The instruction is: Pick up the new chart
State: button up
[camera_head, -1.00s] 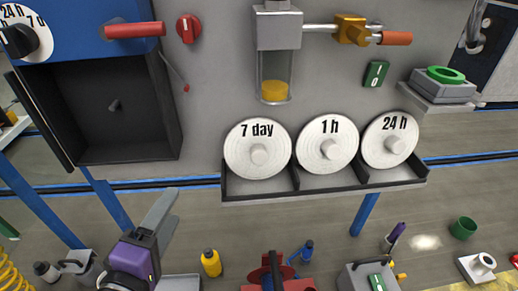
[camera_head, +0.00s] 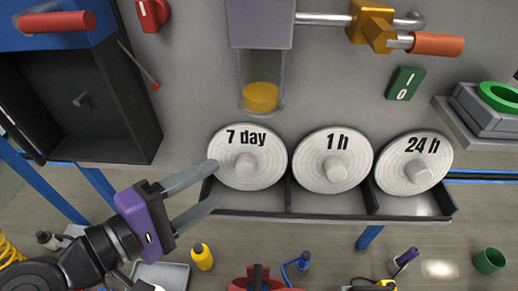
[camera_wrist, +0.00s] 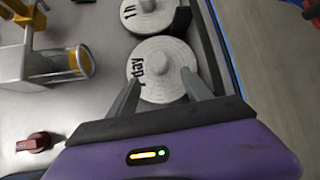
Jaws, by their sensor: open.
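Three round white charts with centre knobs stand in a dark rack (camera_head: 330,217). They are the 7 day chart (camera_head: 267,174), the 1 h chart (camera_head: 313,178) and the 24 h chart (camera_head: 396,181). My gripper (camera_head: 213,184) is open at the left edge of the 7 day chart, with its fingers pointing right. In the wrist view, the fingertips (camera_wrist: 160,80) lie over the 7 day chart (camera_wrist: 150,60), on either side of its knob. Whether they touch it I cannot tell. The 1 h chart (camera_wrist: 152,18) shows beyond. The pictures do not mark which chart is new.
An open dark box (camera_head: 120,110) is on the panel at left, with a red handle (camera_head: 57,22) above. A glass cylinder with yellow fluid (camera_head: 261,97) hangs above the rack. A green switch (camera_head: 404,84) and a green ring (camera_head: 500,97) are at right.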

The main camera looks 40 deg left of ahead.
aim_at(237, 172)
jog(key=x, duration=0.2)
jog(key=p+x, duration=0.1)
jog(key=x, duration=0.3)
jog(key=shift+d+r, duration=0.15)
jog(key=shift+d, duration=0.15)
jog(key=shift+w+f, duration=0.2)
jog(key=shift+w, duration=0.5)
jog(key=shift+c, duration=0.5)
grip_shut()
jog(key=shift+s, duration=0.1)
